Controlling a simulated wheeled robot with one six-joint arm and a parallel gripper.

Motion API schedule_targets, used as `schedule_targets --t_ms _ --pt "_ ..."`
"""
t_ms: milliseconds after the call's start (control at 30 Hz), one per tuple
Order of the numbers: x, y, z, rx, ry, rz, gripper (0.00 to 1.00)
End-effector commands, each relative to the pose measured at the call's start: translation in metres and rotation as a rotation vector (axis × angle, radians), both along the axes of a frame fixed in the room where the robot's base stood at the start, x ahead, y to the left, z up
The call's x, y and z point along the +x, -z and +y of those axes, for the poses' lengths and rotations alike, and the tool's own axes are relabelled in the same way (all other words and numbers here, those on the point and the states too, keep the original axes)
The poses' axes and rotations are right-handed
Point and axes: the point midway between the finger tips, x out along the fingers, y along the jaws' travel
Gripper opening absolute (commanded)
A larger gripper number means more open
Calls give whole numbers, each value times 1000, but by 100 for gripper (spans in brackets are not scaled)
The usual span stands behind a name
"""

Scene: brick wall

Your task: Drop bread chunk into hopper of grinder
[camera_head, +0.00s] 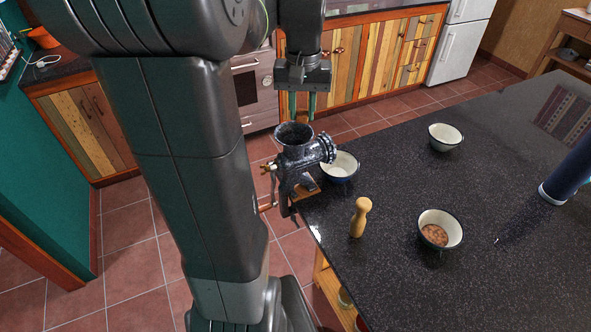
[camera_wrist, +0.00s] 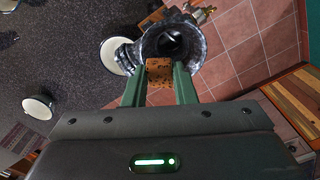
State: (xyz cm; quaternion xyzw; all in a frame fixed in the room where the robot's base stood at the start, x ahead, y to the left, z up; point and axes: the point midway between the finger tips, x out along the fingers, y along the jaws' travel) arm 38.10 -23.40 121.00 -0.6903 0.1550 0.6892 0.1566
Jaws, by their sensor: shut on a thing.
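My gripper (camera_head: 302,104) points down just above the grinder, with its green fingers shut on the bread chunk. The brown, speckled bread chunk (camera_wrist: 159,71) shows between the fingertips in the wrist view; a small bit of it (camera_head: 303,117) shows in the head view. The dark metal grinder (camera_head: 296,160) is mounted at the counter's left edge. Its round hopper (camera_head: 294,131) opens upward, below the gripper. In the wrist view the hopper mouth (camera_wrist: 173,42) lies just beyond the bread chunk, which overlaps its near rim. The inside of the hopper is dark.
A white bowl (camera_head: 341,168) stands right beside the grinder on the black counter (camera_head: 390,205). A wooden pepper mill (camera_head: 360,217), a bowl with brown contents (camera_head: 440,231) and another bowl (camera_head: 445,137) stand farther right. Open tiled floor lies left of the counter.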

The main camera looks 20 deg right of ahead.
Motion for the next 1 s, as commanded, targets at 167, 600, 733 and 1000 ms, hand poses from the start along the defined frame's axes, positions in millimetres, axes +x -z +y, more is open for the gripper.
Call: schedule_targets --t_ms 167,600,733,1000 --pt "0 28 0 0 -1 0 4" --pt "0 39 0 0 -1 0 4" --pt "0 39 0 0 -1 0 44" --pt "0 39 0 0 -1 0 50"
